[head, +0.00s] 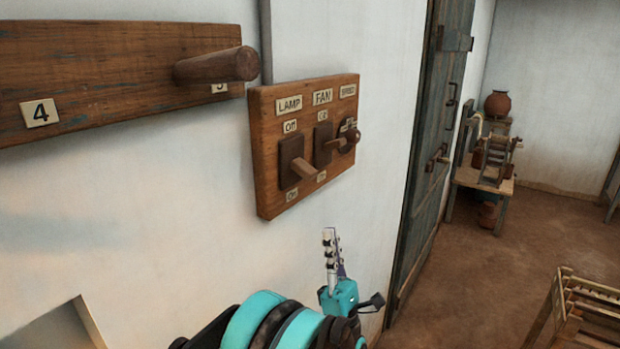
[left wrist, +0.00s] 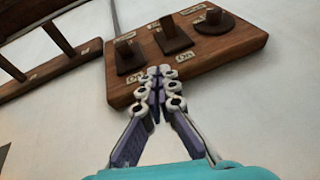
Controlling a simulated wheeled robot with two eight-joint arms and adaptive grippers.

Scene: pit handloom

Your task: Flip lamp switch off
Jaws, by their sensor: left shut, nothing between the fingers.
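A wooden switch board (head: 268,190) hangs on the white wall, with labels reading LAMP, FAN and, less clearly, SPEED. The lamp switch (head: 303,168) is the leftmost, a wooden lever on a dark plate; it sticks out and tilts toward the lower label, which seems to read On. The label above it seems to read Off. In the left wrist view, the lamp switch (left wrist: 130,57) is beyond and left of the fingertips. My left gripper (head: 331,240) is shut and empty, below the board and apart from the lever. My right gripper is not in view.
The fan switch (head: 335,144) and a round knob (head: 353,137) sit right of the lamp lever. A peg rail (head: 110,70) with a thick peg (head: 215,66) is at upper left. A door (head: 432,150) stands at right. The wall below the board is mostly bare.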

